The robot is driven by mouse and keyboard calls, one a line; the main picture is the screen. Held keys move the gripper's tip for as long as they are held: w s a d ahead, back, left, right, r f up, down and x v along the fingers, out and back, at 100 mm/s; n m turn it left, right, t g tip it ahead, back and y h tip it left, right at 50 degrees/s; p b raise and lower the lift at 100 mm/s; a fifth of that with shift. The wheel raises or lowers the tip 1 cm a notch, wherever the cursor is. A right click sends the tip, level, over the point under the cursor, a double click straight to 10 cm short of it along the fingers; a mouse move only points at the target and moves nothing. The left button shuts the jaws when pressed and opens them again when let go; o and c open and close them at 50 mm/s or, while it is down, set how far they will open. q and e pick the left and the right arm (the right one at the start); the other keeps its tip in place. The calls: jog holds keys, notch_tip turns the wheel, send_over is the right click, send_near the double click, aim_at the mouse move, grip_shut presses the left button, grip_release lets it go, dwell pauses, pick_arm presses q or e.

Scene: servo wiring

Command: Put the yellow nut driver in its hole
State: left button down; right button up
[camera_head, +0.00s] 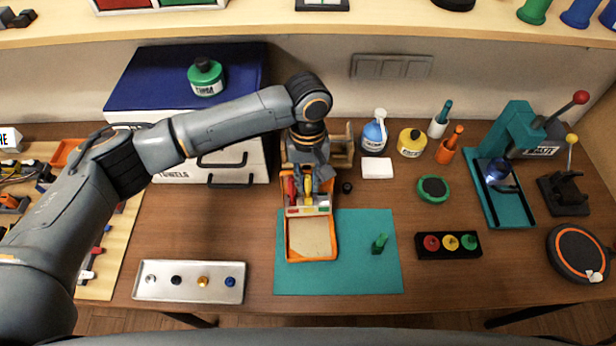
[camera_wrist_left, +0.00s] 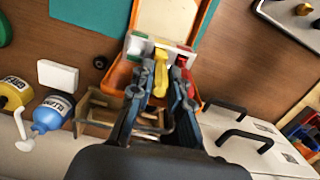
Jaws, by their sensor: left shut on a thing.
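The yellow nut driver (camera_head: 308,186) is between the fingers of my left gripper (camera_head: 308,176), which is shut on its handle. It also shows in the left wrist view (camera_wrist_left: 161,74), between the dark fingers (camera_wrist_left: 160,98). It is over the orange tray (camera_head: 288,240), at the light holder block (camera_head: 308,211) with red and green ends. The gripper and handle cover the holes; I cannot tell whether the driver's tip is in one. A red driver (camera_head: 291,190) shows beside the yellow one. A green driver (camera_head: 380,243) stands on the teal mat (camera_head: 350,275). My right gripper is not in view.
A blue-topped drawer box (camera_head: 130,100) stands behind my left arm. A wooden rack (camera_head: 343,150) is close behind the gripper. Bottles (camera_head: 411,143) and a white block (camera_head: 377,169) are to its right. A metal tray (camera_head: 190,292) lies front left; bare table lies between.

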pick_arm(q)
jog(key=shift+f, duration=0.3)
jog(key=c, duration=0.7)
grip_release()
notch_tip(320, 180, up, 5)
jog(key=p, duration=0.6)
jog(key=shift+w, duration=0.15)
jog(key=shift+w+r+p, duration=0.1)
jog(key=shift+r+p, duration=0.45)
jog(key=shift+r, duration=0.45)
jog(key=shift+f, duration=0.1)
